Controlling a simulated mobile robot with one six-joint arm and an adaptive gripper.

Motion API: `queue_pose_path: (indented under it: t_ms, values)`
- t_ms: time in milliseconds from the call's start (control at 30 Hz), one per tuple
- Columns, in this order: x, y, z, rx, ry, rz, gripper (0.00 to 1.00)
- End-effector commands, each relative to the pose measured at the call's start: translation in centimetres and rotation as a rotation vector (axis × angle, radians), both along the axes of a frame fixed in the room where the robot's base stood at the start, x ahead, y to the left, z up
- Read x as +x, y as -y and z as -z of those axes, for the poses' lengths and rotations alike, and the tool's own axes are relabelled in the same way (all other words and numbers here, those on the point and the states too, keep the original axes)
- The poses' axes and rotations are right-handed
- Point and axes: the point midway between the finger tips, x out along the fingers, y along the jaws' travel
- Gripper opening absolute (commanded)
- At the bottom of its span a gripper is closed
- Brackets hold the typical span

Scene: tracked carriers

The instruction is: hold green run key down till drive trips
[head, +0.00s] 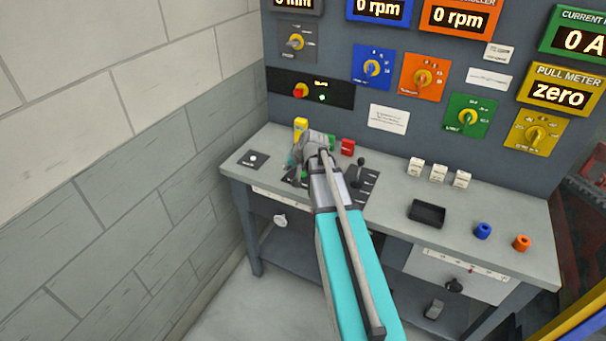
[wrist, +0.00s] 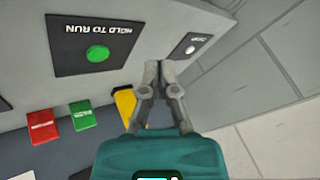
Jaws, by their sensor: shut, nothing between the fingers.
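The green run key (wrist: 97,53) is a round button on a black plate (wrist: 70,42) marked "HOLD TO RUN" in the wrist view. In the head view the plate is largely hidden behind my arm. My gripper (wrist: 160,68) is shut and empty. In the wrist view its fingertips appear beside the plate, between it and a small black plate with a white button (wrist: 191,49). The tips appear apart from the green key. I cannot tell their height above the bench. The displays read 0 rpm (head: 379,9), 0 rpm (head: 458,17), 0 A (head: 582,40) and "zero" (head: 560,92).
Yellow (wrist: 125,105), green (wrist: 83,115) and red (wrist: 40,125) blocks stand near the plate. A black lever (head: 360,170) is right of my arm. A black tray (head: 427,213) and blue and orange rings (head: 482,231) lie farther right. A block wall (head: 150,170) borders the left.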

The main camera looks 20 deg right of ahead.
Motion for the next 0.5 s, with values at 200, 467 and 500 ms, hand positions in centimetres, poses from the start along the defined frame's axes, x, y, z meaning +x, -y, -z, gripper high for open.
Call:
queue_pose_path:
  t_ms: [200, 467, 500]
  values:
    - [3.7, 5.9, -1.8, 0.054, 0.121, 0.114, 0.0]
    - [4.4, 7.7, -2.4, 0.07, 0.16, 0.151, 0.0]
    - [4.4, 7.7, -2.4, 0.07, 0.16, 0.152, 0.0]
